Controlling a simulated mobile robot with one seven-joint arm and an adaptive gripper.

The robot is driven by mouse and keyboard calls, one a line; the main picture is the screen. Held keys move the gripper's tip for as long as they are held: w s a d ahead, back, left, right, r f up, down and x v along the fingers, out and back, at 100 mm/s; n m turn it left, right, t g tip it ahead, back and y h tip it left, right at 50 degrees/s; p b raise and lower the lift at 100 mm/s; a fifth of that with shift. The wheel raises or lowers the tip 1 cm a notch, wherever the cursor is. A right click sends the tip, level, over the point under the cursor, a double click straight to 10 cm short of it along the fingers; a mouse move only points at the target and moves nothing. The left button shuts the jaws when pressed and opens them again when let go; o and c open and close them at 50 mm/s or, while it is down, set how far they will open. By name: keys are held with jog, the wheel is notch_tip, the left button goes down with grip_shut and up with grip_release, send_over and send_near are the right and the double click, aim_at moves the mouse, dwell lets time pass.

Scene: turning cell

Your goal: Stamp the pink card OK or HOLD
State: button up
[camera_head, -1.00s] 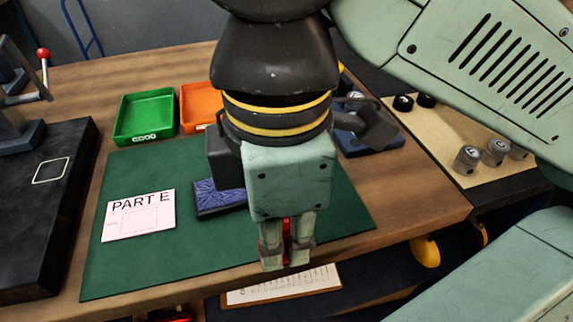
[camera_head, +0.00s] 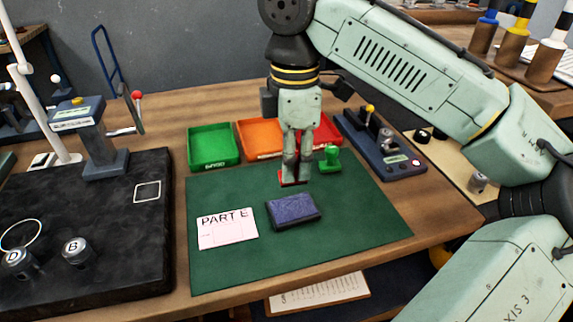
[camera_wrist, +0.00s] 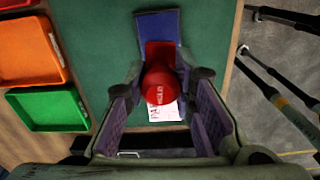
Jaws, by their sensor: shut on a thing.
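The pink card (camera_head: 227,230), printed "PART E" with an empty box outline, lies flat on the green mat (camera_head: 345,245), left of the blue ink pad (camera_head: 293,210). My gripper (camera_head: 297,176) is over the back of the mat, shut on a red stamp (camera_head: 290,179). In the wrist view the red stamp (camera_wrist: 161,84) is between both fingers, and the ink pad (camera_wrist: 158,28) and part of the card (camera_wrist: 164,112) show beyond it. The stamp's underside is hidden. A green stamp (camera_head: 329,161) stands upright just right of my gripper.
Green (camera_head: 213,158), orange (camera_head: 258,150) and red (camera_head: 328,130) trays line the mat's back edge. A blue device with levers (camera_head: 383,150) stands at the right. A black plate (camera_head: 110,230) fills the left. A clipboard (camera_head: 318,292) is below the front edge. The mat's front right is clear.

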jog(key=shift+w+f+b, duration=0.1)
jog(key=shift+f+b, duration=2.95)
jog(key=shift+b, duration=0.25)
jog(key=shift+f, duration=0.45)
jog(key=shift+f, duration=0.15)
dwell(0.4)
notch_tip(320, 180, up, 7)
jog(key=p, duration=0.7)
jog(key=shift+p, duration=0.35)
